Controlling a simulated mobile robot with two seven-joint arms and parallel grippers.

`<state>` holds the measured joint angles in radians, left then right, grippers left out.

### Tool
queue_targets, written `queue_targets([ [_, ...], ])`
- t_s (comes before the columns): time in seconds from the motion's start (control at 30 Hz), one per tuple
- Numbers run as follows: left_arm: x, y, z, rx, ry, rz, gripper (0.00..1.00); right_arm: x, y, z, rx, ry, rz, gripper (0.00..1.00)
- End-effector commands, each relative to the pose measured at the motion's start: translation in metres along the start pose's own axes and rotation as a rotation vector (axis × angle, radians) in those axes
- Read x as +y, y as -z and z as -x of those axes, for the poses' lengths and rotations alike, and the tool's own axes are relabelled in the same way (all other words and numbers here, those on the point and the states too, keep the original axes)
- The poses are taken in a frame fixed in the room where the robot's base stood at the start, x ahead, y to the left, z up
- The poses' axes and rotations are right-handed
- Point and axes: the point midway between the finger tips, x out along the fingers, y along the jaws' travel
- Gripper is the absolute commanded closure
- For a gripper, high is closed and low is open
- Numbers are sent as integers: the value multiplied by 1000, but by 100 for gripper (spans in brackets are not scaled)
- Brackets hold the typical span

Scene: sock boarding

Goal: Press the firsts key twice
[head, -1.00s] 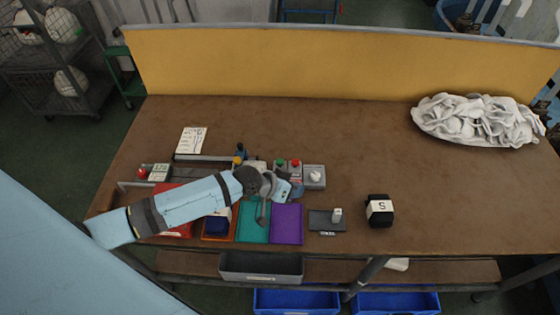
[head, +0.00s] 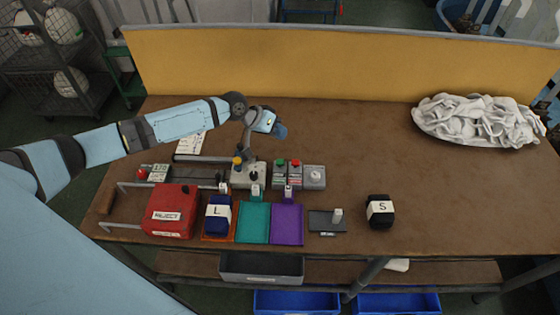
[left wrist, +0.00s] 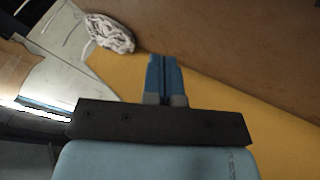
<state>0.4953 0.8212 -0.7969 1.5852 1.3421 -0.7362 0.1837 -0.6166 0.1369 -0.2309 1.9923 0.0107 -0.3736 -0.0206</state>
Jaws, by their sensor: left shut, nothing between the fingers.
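My left gripper (head: 281,131) is shut and empty, above the table behind the row of control boxes. Its closed blue fingers (left wrist: 163,78) show in the left wrist view. Two grey key boxes stand at the table's middle, one with a green button (head: 280,163) and one with a red button (head: 296,163). A grey box with a white round button (head: 314,174) stands just right of them. Their labels are too small to read, so I cannot tell which is the firsts key. My gripper is apart from all of these buttons. My right gripper is out of view.
A red box (head: 171,215), a dark blue L block (head: 217,221), teal (head: 253,230) and purple (head: 287,238) mats line the front. A black S block (head: 379,217) stands right. A white cloth heap (head: 477,122) lies at the back right. The middle right is clear.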

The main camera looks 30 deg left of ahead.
Motion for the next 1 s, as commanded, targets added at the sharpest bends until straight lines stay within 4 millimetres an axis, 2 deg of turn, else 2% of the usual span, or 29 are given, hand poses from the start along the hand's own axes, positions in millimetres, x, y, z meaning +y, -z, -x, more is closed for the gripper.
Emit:
queue_targets([
  [0.27,-12,-12,-16,-1,1,-1,100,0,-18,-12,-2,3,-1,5],
  [0.57,-34,-34,-47,0,0,-1,100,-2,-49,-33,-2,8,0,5],
  [0.8,-44,-44,-60,0,0,0,100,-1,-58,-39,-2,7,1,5],
  [1.0,-44,-44,-61,0,0,-1,100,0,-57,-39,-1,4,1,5],
])
